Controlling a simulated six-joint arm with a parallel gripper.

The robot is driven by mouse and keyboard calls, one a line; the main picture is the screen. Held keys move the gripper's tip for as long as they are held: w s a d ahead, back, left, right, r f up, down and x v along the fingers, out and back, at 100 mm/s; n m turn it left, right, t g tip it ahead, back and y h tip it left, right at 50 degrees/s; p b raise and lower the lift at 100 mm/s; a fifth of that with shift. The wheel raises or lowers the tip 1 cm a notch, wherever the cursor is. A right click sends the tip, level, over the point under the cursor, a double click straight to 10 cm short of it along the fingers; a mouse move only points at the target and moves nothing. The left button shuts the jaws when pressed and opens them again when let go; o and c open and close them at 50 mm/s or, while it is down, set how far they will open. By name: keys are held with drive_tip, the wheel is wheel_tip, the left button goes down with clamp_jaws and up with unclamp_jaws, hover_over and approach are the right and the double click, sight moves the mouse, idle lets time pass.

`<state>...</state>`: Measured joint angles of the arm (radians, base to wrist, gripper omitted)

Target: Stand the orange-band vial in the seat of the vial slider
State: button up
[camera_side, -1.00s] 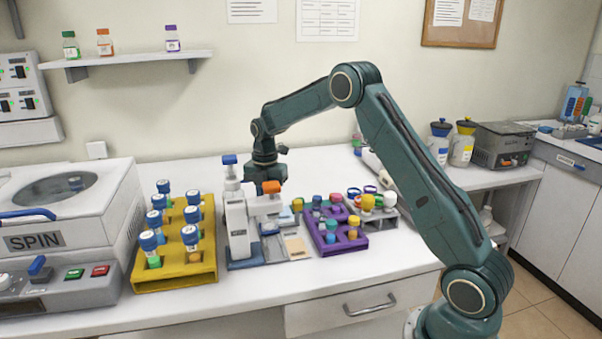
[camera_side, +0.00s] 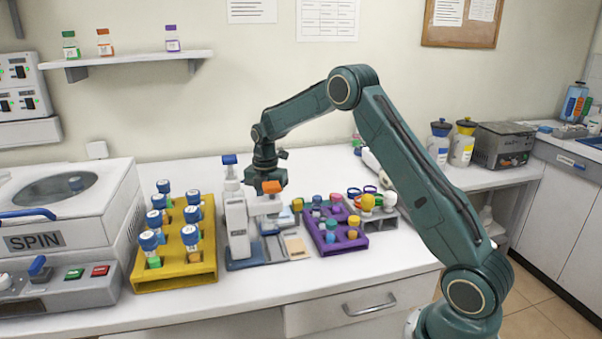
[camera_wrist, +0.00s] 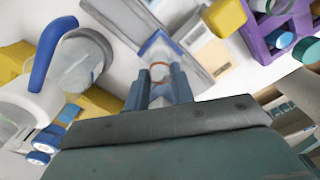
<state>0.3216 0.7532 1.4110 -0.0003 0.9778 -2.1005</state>
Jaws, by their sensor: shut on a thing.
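The orange-band vial shows in the wrist view as an orange ring (camera_wrist: 160,72) between my fingertips, seen nearly end-on. My gripper (camera_wrist: 159,82) is shut on it. The vial slider (camera_wrist: 178,58) is a grey rail plate with blue edging, and the held vial appears over or at it. I cannot tell whether the vial's base touches the seat. In the side view the slider (camera_side: 272,252) lies at the foot of a white press-like device.
The white device (camera_side: 237,225) stands close left of my gripper. A yellow rack (camera_side: 175,280) of blue-capped vials is farther left. A purple rack (camera_side: 345,245) with coloured caps is to the right. A centrifuge marked SPIN (camera_side: 60,215) fills the far left.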

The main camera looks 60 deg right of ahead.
drive_tip(key=shift+f, duration=0.55)
idle(0.4)
idle(0.5)
drive_tip(key=o, duration=1)
drive_tip(key=shift+o, duration=0.2)
drive_tip(key=shift+r, duration=0.15)
wheel_tip(320, 180, up, 14)
drive_tip(key=shift+f, duration=0.2)
